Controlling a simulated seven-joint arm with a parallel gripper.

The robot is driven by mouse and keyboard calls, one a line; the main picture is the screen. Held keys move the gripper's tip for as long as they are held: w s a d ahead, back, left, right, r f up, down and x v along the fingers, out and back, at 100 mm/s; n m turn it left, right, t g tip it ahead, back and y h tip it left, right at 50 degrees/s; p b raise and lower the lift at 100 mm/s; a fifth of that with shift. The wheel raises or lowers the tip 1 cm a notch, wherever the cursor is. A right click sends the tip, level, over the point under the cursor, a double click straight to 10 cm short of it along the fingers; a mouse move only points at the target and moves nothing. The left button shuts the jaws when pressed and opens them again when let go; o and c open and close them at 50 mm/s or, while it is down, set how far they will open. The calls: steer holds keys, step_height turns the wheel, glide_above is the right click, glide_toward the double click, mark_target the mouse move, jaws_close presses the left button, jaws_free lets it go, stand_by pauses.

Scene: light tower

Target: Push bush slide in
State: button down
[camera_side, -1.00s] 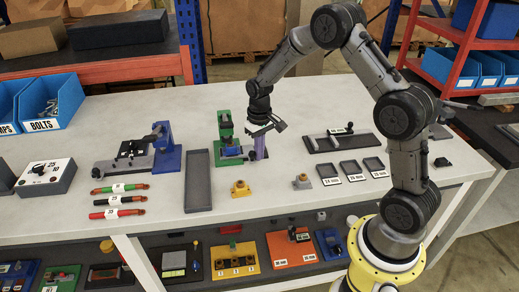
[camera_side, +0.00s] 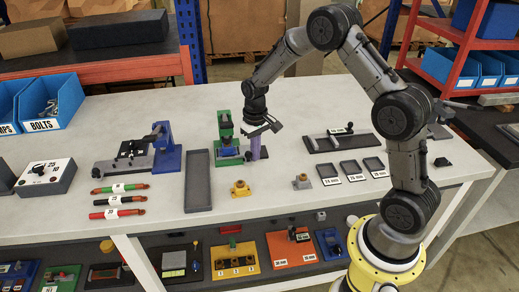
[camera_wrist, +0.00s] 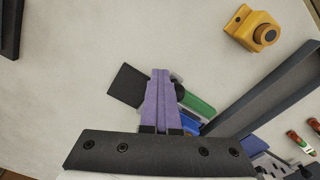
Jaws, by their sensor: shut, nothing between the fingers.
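A green fixture (camera_side: 226,130) with a blue and grey lower part (camera_side: 229,153) stands on the table in the side view. A small dark piece at its right end is partly hidden by my gripper; I cannot tell whether this is the bush slide. My gripper (camera_side: 255,157) points down just right of the fixture, its purple fingers shut and empty. In the wrist view the shut fingers (camera_wrist: 161,72) lie between a dark square plate (camera_wrist: 126,86) and a green part (camera_wrist: 198,103), with blue (camera_wrist: 196,122) beside it. I cannot tell whether the fingertips touch the fixture.
A long grey tray (camera_side: 198,181) lies left of the fixture. A dark board (camera_side: 340,141) and several labelled plates lie to the right. The table between them is clear.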

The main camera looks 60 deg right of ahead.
steer(key=shift+r, duration=0.1)
steer(key=shift+s+d+r, duration=0.3)
steer(key=shift+r, duration=0.2)
steer(key=shift+s+d+r, duration=0.25)
steer(key=shift+r, duration=0.25)
steer(key=shift+r, duration=2.45)
steer(key=shift+r, duration=0.1)
steer(key=s+a+r+t, duration=0.1)
steer(key=s+a+r, duration=0.1)
steer(key=r, duration=0.8)
steer(key=s+a+r+t, duration=0.1)
steer(key=s+a+r, duration=0.1)
steer(key=r, duration=0.9)
steer(key=s+a+r+n+t, duration=0.1)
steer(key=s+a+r+n, duration=0.2)
steer(key=s, duration=0.6)
steer(key=s+a+f+t, duration=0.2)
steer(key=s+a+f, duration=0.2)
steer(key=s+f, duration=0.5)
steer(key=s, duration=0.4)
steer(key=shift+f+t, duration=0.15)
steer(key=shift+t, duration=0.15)
